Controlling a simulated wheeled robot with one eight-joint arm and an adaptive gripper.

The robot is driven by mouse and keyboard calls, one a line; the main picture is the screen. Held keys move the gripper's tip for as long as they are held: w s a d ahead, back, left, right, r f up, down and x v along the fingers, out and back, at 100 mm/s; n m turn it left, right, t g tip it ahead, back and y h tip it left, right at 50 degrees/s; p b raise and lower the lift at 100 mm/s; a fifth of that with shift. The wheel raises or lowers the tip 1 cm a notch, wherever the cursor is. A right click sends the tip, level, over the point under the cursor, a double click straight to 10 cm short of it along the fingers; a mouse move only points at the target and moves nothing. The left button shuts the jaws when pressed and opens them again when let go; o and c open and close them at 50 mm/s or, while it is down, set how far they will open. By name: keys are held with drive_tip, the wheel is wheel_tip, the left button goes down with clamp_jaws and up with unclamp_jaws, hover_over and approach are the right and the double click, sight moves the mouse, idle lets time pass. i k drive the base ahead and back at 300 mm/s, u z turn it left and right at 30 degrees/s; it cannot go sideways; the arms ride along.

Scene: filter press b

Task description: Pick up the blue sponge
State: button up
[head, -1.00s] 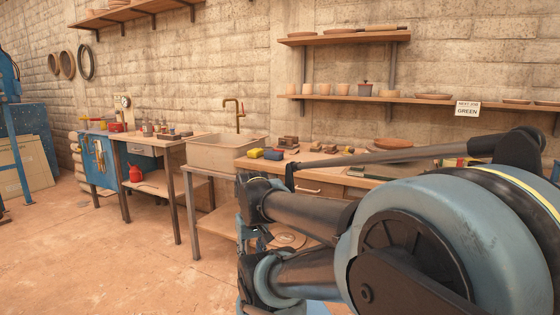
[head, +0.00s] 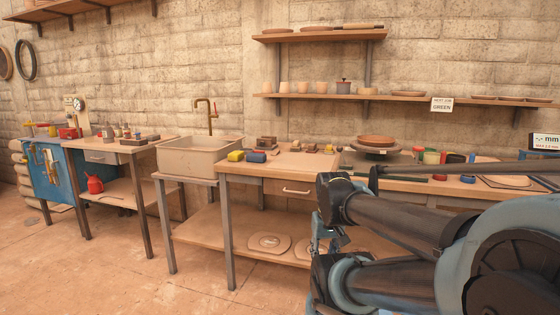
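The blue sponge (head: 255,156) lies near the left end of the wooden workbench (head: 262,169), close to its front edge. A yellow sponge-like block (head: 236,156) lies just to its left, close beside it. My arm fills the lower right of the head view, to the right of the sponge and nearer the camera. The fingers of my gripper cannot be made out, so its state does not show.
A sink (head: 199,157) stands left of the workbench. Brown blocks (head: 266,142) lie behind the sponge. A wheel with a brown dish (head: 376,141) stands farther right. Open floor (head: 110,265) lies in front at the left.

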sight(257, 158)
drive_tip(key=z, duration=0.1)
drive_tip(key=i, duration=1)
drive_tip(key=u, duration=0.05)
